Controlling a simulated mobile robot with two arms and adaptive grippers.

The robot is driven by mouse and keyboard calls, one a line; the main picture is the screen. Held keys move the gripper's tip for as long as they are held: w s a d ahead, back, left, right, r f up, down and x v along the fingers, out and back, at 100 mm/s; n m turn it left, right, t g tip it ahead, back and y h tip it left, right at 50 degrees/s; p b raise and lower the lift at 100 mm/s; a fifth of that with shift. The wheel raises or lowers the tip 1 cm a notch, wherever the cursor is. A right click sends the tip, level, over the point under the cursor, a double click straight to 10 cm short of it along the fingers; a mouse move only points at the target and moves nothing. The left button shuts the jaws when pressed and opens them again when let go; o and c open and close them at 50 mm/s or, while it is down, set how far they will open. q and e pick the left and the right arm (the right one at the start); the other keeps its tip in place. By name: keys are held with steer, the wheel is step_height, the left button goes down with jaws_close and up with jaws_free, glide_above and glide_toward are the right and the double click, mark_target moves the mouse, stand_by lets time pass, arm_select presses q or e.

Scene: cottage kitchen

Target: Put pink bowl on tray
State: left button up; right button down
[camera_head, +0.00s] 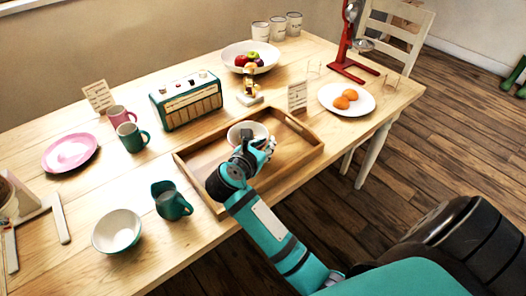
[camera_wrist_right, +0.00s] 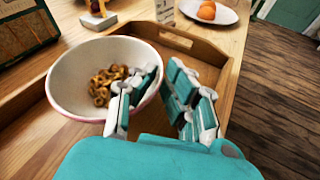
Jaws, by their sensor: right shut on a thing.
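The pink bowl (camera_wrist_right: 75,82) is white inside with a pink outer side low on its wall, and holds small brown pretzel-like rings. In the head view the bowl (camera_head: 240,130) is within the outline of the wooden tray (camera_head: 198,166), near its middle. My right gripper (camera_head: 263,147) is shut on the bowl's near-right wall; in the wrist view its fingers (camera_wrist_right: 162,85) straddle the rim. The bowl looks about level. I cannot tell whether its base touches the tray. My gripper hides part of the bowl. My left gripper is not in view.
A teal jug (camera_head: 170,202) and a white-and-green bowl (camera_head: 117,231) stand left of the tray. A radio (camera_head: 187,101), a figurine (camera_head: 250,84) and a small card (camera_head: 297,96) stand behind it.

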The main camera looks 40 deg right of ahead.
step_height(320, 180, down, 3)
steer(key=shift+r, duration=0.1)
steer(key=shift+f, duration=0.25)
steer(key=c, duration=1.4)
jaws_free()
